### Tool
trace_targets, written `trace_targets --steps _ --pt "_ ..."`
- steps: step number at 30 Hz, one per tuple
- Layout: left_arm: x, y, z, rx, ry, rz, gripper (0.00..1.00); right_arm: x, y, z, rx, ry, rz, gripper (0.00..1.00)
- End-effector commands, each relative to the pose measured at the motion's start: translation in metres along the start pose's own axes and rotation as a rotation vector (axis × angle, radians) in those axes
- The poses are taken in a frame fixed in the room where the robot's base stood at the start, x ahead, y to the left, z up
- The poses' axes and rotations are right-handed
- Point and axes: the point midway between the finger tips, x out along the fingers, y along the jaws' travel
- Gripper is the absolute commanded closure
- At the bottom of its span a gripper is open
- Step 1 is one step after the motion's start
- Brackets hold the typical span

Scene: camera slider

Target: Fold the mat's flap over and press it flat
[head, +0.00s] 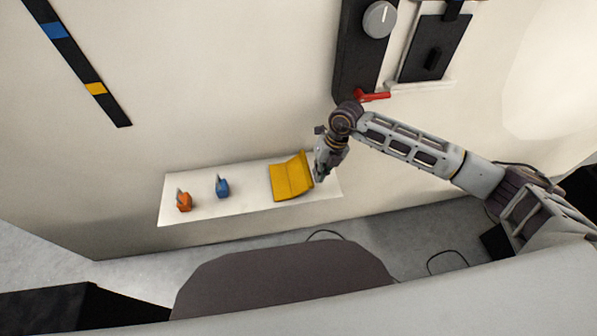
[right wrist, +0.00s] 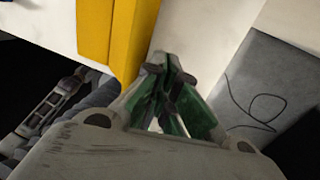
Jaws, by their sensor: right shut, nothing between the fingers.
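The yellow mat (head: 287,182) lies on the white shelf (head: 245,203), right of its middle. Its right part, the flap (head: 306,166), stands up at an angle from the rest of the mat. My right gripper (head: 320,177) is shut and empty, just to the right of the flap. In the right wrist view the closed fingertips (right wrist: 168,72) are close beside the yellow mat (right wrist: 111,35); I cannot tell whether they touch it. My left gripper is not in view.
A blue padlock-like object (head: 222,188) and an orange one (head: 184,202) stand on the left of the shelf. Above on the wall are a dark panel with a grey knob (head: 380,19) and a red lever (head: 373,97). The shelf between the blue object and the mat is clear.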

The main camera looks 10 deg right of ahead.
Motion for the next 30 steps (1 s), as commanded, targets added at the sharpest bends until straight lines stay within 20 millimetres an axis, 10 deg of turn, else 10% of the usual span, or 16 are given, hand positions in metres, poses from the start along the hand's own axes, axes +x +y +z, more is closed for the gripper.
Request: trace_targets --steps 30 --pt "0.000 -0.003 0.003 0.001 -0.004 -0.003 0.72 0.002 0.026 0.000 -0.002 0.001 0.001 1.00"
